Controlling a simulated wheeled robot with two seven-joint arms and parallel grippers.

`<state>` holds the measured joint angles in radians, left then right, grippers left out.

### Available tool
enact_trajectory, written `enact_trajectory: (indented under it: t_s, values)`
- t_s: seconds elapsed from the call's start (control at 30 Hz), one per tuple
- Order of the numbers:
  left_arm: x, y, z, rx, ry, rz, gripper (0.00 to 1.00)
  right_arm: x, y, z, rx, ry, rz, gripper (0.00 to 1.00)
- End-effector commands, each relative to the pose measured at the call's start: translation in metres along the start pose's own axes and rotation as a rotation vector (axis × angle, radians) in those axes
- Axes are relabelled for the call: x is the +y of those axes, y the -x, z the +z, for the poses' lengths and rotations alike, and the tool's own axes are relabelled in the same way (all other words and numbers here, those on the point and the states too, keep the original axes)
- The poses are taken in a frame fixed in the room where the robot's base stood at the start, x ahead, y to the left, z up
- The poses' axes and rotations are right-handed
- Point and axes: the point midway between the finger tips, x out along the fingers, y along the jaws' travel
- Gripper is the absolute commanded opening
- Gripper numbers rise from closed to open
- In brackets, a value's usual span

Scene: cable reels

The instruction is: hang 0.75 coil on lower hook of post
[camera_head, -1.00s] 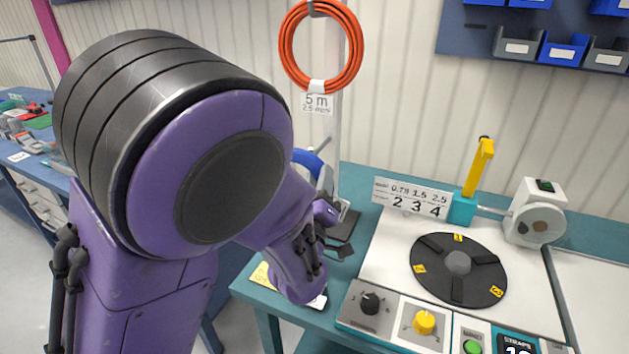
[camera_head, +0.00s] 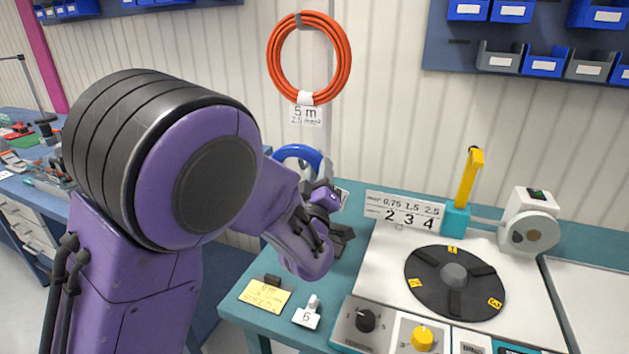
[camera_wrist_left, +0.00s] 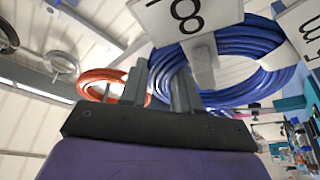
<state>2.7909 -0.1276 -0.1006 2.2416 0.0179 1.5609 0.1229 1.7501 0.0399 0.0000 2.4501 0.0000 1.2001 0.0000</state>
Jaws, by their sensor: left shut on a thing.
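A blue coil (camera_head: 298,153) is held by my left gripper (camera_head: 326,196), just below the orange coil in the head view. In the left wrist view the blue coil (camera_wrist_left: 222,62) lies just beyond the two fingers of my left gripper (camera_wrist_left: 160,90), with white tags hanging from it. The tags are only partly readable. The pale post (camera_head: 321,130) stands behind, with an orange coil (camera_head: 273,58) hung high on it, tagged 5 m, 2.5 mm². The lower hook cannot be made out behind my arm and the blue coil. My right gripper is out of view.
The teal bench (camera_head: 235,309) carries a yellow note (camera_head: 265,296), a tag marked 6 (camera_head: 306,317), a black turntable (camera_head: 425,290), a yellow lever (camera_head: 469,178) and a number sign (camera_head: 403,209). Blue and grey bins (camera_head: 543,66) hang at the upper right.

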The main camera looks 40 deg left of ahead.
Motion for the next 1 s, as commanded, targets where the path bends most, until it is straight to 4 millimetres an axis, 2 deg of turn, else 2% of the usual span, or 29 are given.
enact_trajectory:
  t_s: [0.53,0.7,1.0]
  values:
    - [-0.001,-0.047,0.021,0.002,0.001,0.001,0.00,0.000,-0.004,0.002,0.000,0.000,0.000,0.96]
    - [-0.012,-0.041,0.034,0.002,0.000,0.001,0.00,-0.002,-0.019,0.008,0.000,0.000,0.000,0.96]
    - [-0.017,-0.040,0.040,0.002,0.000,0.001,0.00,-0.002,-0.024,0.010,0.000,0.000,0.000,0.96]
